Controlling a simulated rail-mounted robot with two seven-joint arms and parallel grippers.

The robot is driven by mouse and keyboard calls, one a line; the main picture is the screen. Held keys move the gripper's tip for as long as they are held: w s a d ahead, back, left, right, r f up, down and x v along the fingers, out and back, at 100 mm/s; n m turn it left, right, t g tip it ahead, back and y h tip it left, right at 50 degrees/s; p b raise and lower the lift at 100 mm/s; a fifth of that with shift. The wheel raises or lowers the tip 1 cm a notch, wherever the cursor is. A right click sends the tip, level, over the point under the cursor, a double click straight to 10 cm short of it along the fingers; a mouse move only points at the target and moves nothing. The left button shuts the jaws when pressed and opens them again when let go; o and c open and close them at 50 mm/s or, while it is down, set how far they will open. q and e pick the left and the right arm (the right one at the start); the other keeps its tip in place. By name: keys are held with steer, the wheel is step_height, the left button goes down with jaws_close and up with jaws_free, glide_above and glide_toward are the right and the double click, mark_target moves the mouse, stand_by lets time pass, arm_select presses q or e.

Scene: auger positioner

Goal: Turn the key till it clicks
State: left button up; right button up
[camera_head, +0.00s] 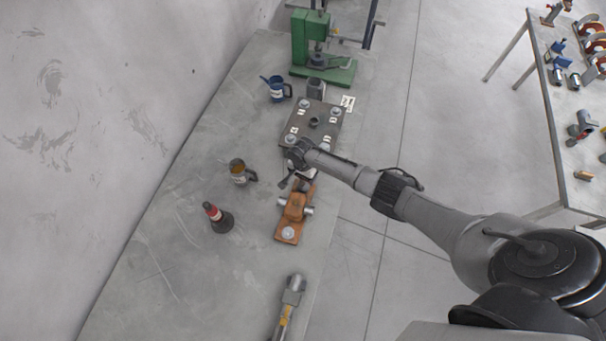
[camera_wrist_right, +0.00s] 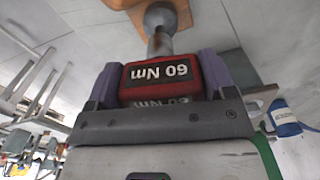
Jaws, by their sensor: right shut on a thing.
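The key is a red block marked "60 Nm" (camera_wrist_right: 158,72), seen upside down in the right wrist view, with a metal shaft (camera_wrist_right: 159,42) running to a round metal socket (camera_wrist_right: 162,15) on the orange fixture (camera_wrist_right: 212,14). My right gripper (camera_wrist_right: 162,82) has its purple fingers shut on both sides of the red block. In the head view my right gripper (camera_head: 303,184) is over the upper end of the orange fixture (camera_head: 296,207). The arm largely hides the key there. My left gripper is not in view.
On the bench (camera_head: 180,270) stand a metal plate with bolts (camera_head: 313,124), a green press (camera_head: 322,70), a blue jug (camera_head: 277,88), a grey mug (camera_head: 238,171) and a red-and-black bottle-like item (camera_head: 217,217). A hammer-like tool (camera_head: 291,297) lies near the front. A second table (camera_head: 565,130) is at right.

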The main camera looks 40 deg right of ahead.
steer(key=shift+r+m+p, duration=0.1)
steer(key=shift+m+p, duration=0.2)
steer(key=shift+m, duration=0.8)
steer(key=shift+n, duration=0.3)
steer(key=shift+r, duration=3.45)
